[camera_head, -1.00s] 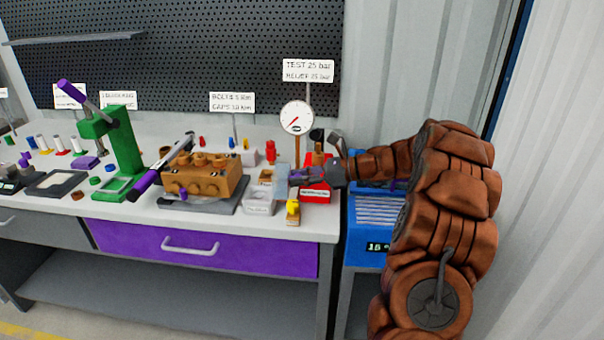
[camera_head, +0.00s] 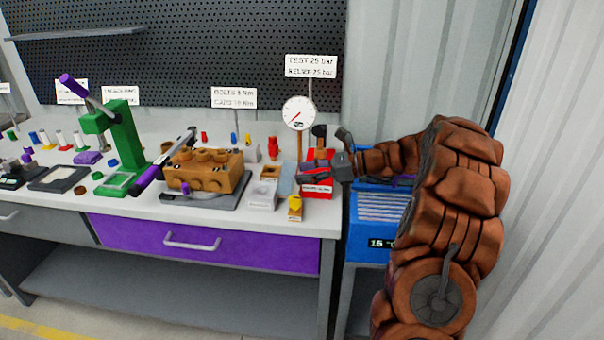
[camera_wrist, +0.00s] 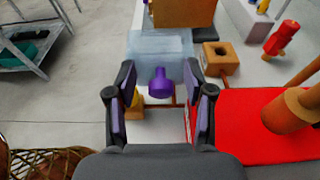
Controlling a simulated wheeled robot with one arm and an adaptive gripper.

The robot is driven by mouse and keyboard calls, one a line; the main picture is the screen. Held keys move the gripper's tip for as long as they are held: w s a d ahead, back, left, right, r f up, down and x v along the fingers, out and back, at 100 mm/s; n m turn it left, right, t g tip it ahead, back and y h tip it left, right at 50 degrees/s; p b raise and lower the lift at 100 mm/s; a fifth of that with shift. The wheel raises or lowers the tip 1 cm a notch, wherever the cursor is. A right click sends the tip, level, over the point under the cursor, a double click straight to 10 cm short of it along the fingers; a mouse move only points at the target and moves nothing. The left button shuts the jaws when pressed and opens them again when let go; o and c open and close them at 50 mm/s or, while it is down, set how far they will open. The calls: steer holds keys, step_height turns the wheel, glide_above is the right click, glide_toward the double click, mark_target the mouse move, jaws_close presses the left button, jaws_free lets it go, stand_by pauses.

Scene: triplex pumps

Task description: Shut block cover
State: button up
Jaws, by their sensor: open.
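A pale see-through cover panel (camera_head: 287,180) stands raised beside a small white block (camera_head: 263,194) on the bench in the head view. In the wrist view the see-through cover (camera_wrist: 150,45) lies ahead of my gripper. A purple knob (camera_wrist: 160,83) shows in front of it, between my fingers. My gripper (camera_wrist: 163,90) is open, with a finger on each side of the knob; gaps show on both sides. In the head view my gripper (camera_head: 312,175) is just right of the panel, partly over the red tray. How the knob joins the panel is hard to see.
A red tray (camera_wrist: 245,120) with an orange cylinder (camera_wrist: 290,110) is close right of my gripper. A yellow-topped piece (camera_head: 295,207) stands at the bench's front edge. The orange pump block (camera_head: 205,172) is left, the gauge (camera_head: 299,113) behind.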

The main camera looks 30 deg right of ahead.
steer(key=v, duration=1)
steer(key=shift+s+d, duration=0.2)
steer(key=shift+d, duration=0.1)
steer(key=shift+a+r, duration=0.1)
